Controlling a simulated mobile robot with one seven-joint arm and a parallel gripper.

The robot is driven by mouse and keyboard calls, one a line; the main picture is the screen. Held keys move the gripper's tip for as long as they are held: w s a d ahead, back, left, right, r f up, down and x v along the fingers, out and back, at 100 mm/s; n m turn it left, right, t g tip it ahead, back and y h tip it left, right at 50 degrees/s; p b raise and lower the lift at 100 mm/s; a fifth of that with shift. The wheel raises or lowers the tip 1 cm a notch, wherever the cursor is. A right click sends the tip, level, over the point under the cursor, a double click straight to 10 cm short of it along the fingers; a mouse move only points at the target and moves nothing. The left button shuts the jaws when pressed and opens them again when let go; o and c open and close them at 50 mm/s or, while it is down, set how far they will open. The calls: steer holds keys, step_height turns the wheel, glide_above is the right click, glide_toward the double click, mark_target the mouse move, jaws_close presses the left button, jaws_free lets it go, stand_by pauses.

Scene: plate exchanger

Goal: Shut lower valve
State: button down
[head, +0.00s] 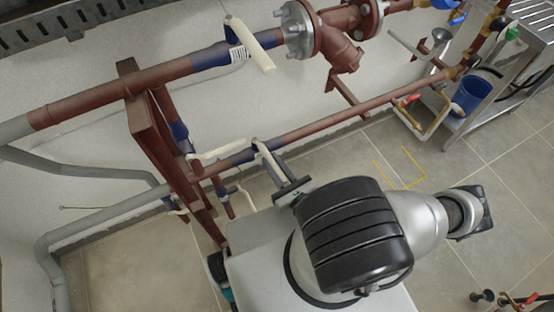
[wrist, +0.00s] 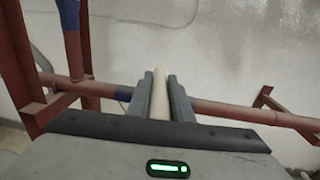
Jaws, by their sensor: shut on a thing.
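The lower valve has a cream lever (head: 268,160) on the lower red-brown pipe (head: 325,122), beside a blue-painted section. The lever sticks out from the pipe towards me, at a steep angle across it. My gripper (head: 287,184) is at the near end of this lever. In the wrist view the lever (wrist: 161,98) stands between the two dark fingers of my gripper (wrist: 161,80), which are shut on it. The lever's near end is partly hidden by the fingers. The valve body is mostly hidden in the wrist view.
Another cream lever (head: 218,150) lies nearly along the lower pipe to the left. An upper cream lever (head: 250,46) hangs on the upper pipe (head: 105,91). A red-brown post (head: 160,150) stands left of my gripper. A blue bucket (head: 471,94) is at right.

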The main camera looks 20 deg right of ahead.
steer(key=shift+s+a+m+h+b, duration=0.15)
steer(key=shift+a+m+h+b, duration=0.4)
steer(key=shift+h, duration=0.45)
steer(key=shift+a, duration=0.1)
steer(key=c, duration=1.6)
jaws_free()
step_height(320, 180, up, 10)
steer(key=p, duration=0.3)
